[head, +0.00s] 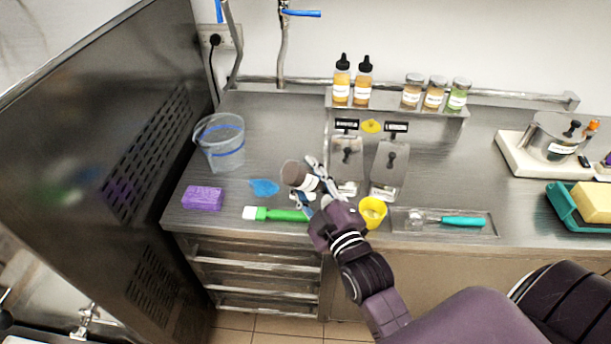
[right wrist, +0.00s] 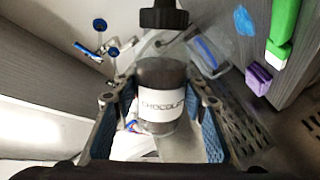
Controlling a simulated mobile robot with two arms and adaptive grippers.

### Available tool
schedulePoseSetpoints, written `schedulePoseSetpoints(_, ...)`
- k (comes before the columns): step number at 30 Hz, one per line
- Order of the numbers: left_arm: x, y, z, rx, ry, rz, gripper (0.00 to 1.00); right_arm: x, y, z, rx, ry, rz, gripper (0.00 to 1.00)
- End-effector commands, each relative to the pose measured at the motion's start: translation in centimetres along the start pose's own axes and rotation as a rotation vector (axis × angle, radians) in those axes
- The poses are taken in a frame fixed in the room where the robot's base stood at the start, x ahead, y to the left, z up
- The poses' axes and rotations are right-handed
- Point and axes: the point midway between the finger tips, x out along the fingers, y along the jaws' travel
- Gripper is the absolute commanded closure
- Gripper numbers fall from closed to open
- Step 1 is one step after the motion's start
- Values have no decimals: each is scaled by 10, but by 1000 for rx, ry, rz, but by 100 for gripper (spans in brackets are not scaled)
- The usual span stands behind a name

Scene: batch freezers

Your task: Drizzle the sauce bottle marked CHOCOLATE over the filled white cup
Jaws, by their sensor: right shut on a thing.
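My right gripper (head: 316,184) is shut on a dark brown sauce bottle (head: 293,174) above the front of the counter. In the right wrist view the bottle (right wrist: 160,76) sits between the finger pads. Its white label (right wrist: 160,106) reads CHOCOLATE, and its black cap (right wrist: 164,16) points away from the palm. In the head view the bottle is tipped over sideways; its nozzle cannot be made out there. I cannot make out the filled white cup; the bottle, gripper and arm cover part of the counter. My left gripper is not in view.
A green-handled brush (head: 280,214), purple block (head: 203,198), blue piece (head: 264,187) and clear bucket (head: 218,148) are left of my gripper. A yellow cup (head: 373,211) and tray (head: 440,232) are on the right. Two sauce bottles (head: 352,82) stand on the rear shelf.

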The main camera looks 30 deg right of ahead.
Motion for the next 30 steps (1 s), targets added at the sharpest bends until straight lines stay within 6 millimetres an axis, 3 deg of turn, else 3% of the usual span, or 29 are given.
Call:
schedulePoseSetpoints(17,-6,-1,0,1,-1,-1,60,0,2,-2,-16,2,1,86)
schedulePoseSetpoints(30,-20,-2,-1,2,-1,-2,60,0,1,-2,-352,3,2,86)
